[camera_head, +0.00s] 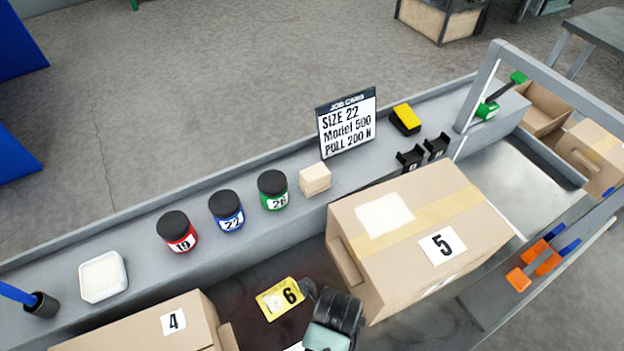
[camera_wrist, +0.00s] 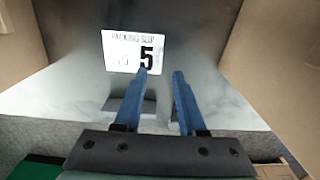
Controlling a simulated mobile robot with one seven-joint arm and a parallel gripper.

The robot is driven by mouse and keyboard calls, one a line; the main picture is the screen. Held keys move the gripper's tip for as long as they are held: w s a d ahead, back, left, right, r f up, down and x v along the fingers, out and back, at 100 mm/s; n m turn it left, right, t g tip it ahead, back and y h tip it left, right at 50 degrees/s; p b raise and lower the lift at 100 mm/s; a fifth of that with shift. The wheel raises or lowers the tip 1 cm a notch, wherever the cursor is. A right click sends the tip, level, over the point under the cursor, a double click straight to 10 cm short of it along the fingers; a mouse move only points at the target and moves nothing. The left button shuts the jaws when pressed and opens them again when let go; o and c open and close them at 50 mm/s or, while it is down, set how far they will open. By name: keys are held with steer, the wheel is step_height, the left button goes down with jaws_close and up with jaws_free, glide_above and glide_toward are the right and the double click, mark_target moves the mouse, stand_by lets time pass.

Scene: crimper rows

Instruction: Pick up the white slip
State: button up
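The white slip (camera_wrist: 122,52), printed "PACKING SLIP" with a large 5, lies on a shiny grey surface ahead of my gripper (camera_wrist: 160,73) in the wrist view. My gripper's two blue fingers are apart with nothing between them. The left fingertip overlaps the slip's lower right edge in the picture; I cannot tell whether it touches. In the head view my gripper (camera_head: 334,322) is low, between box 4 (camera_head: 135,334) and box 5 (camera_head: 400,262). A small white edge shows beside it there; most of that is hidden.
A yellow slip marked 6 (camera_head: 281,298) lies just left of my gripper. Cardboard walls stand at both sides in the wrist view. Jars, a wooden block (camera_head: 315,179) and a job card (camera_head: 346,124) stand on the ledge behind. Box 5 carries a white patch (camera_head: 384,214) on top.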

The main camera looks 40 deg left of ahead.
steer(key=shift+a+f+b, duration=0.15)
steer(key=shift+f+b, duration=0.4)
steer(key=shift+f, duration=2.5)
jaws_close()
